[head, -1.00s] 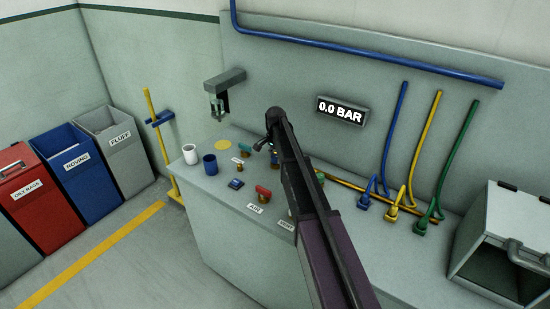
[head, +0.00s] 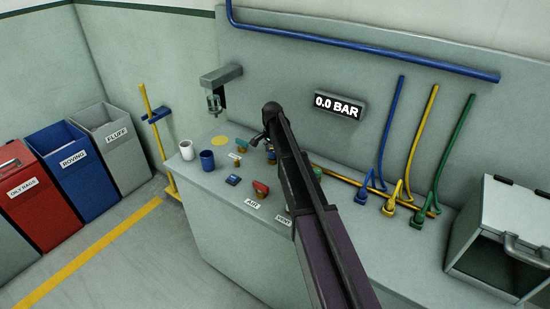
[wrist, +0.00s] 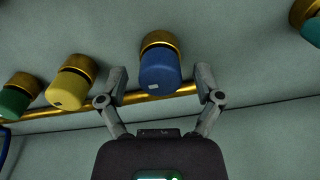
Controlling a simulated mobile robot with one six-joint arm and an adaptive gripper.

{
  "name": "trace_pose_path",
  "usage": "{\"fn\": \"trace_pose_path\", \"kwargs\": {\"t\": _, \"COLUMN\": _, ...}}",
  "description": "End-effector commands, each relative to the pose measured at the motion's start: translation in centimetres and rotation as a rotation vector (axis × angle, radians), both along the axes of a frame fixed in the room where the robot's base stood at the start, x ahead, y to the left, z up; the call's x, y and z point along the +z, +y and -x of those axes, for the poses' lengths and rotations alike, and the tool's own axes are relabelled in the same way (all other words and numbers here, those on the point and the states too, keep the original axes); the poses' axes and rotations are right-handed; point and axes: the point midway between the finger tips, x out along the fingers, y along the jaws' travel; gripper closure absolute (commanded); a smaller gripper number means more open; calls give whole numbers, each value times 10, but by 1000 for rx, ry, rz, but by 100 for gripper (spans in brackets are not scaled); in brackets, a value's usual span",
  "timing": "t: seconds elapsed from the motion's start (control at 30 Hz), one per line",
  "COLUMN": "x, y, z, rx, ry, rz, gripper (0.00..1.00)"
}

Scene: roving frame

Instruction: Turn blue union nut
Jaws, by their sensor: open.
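The blue union nut (wrist: 160,72) shows in the wrist view as a blue cylinder with a small pale mark, against a brass collar (wrist: 160,41). My gripper (wrist: 162,76) is open, with one finger on each side of the nut. A gap seems to show on both sides, and I cannot tell whether either finger touches it. In the head view my gripper (head: 262,139) is over the bench, and my arm largely hides the nut.
In the wrist view a yellow nut (wrist: 69,89) and a green nut (wrist: 14,102) sit left on brass fittings; a teal one (wrist: 311,30) is at upper right. The gauge (head: 338,106) reads 0.0 BAR. A blue cup (head: 207,160) and red-handled valve (head: 261,188) stand on the bench.

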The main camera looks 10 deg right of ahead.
Motion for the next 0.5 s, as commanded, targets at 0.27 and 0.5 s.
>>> {"fn": "trace_pose_path", "kwargs": {"t": 0.27, "x": 0, "y": 0, "z": 0, "rx": 48, "ry": 0, "rz": 0, "gripper": 16}}
{"fn": "trace_pose_path", "kwargs": {"t": 0.5, "x": 0, "y": 0, "z": -1, "rx": 168, "ry": 0, "rz": 0, "gripper": 16}}
